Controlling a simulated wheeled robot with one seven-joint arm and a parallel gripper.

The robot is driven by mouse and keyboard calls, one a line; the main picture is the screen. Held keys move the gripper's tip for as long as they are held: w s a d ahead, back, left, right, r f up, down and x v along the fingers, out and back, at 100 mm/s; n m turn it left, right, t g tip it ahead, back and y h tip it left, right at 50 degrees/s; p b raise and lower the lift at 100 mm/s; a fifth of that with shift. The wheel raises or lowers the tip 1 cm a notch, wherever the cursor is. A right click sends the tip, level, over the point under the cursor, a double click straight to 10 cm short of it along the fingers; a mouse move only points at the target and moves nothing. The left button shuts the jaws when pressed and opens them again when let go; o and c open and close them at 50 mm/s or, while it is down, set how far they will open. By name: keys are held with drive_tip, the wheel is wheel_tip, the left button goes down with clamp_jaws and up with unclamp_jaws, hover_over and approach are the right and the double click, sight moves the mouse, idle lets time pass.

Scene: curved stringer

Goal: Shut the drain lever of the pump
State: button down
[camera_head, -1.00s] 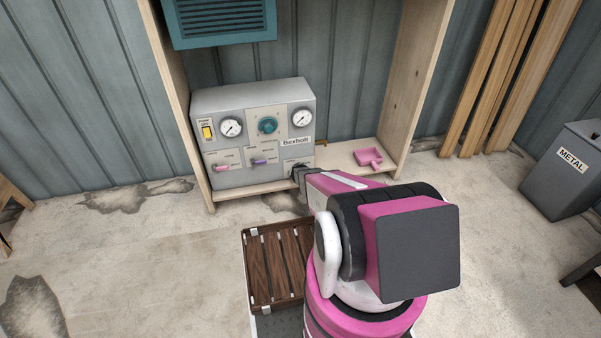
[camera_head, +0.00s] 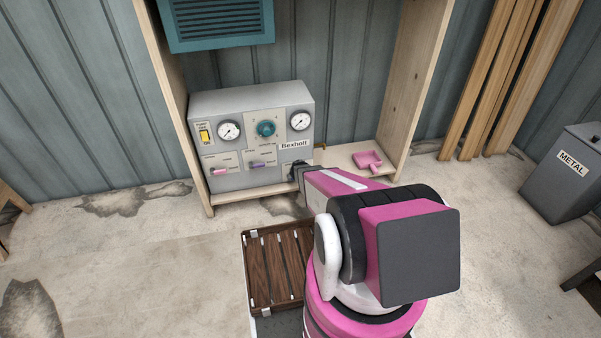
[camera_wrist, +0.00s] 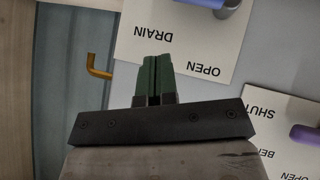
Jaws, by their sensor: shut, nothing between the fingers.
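The pump (camera_head: 240,104) is a grey box with gauges, a teal knob and lever plates on its front. The white drain plate (camera_wrist: 190,42), marked DRAIN and OPEN, appears upside down in the wrist view. A blue-grey lever (camera_wrist: 226,7) sits on it at the top edge, partly cut off; its full position cannot be told. My gripper (camera_wrist: 155,62) is shut and empty, its green fingertips together over the plate's lower left part. In the head view my gripper (camera_head: 297,170) is at the pump's lower right front and hides most of the drain plate. Contact cannot be told.
A pink lever (camera_head: 219,171) and a purple lever (camera_head: 262,164) stand left of my gripper; the purple one also shows in the wrist view (camera_wrist: 306,134). A brass pipe (camera_wrist: 97,66) is beside the panel. A pink scoop (camera_head: 368,160) lies on the shelf to the right.

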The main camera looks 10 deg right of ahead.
drive_tip(key=s+r, duration=0.4)
drive_tip(key=shift+s+r, duration=0.15)
drive_tip(key=shift+r, duration=0.05)
idle(0.4)
drive_tip(key=s+a+r+g+y, duration=0.1)
drive_tip(key=s+a+r+g, duration=0.3)
drive_tip(key=s+r, duration=0.7)
drive_tip(key=s+a+r+m+g+y, duration=0.1)
drive_tip(key=s+a+r+g, duration=0.3)
drive_tip(key=s+r, duration=0.8)
drive_tip(key=shift+s+r+m+g+y, duration=0.25)
drive_tip(key=shift+r+g+y, duration=0.3)
drive_tip(key=shift+r, duration=0.3)
drive_tip(key=shift+w+d, duration=0.1)
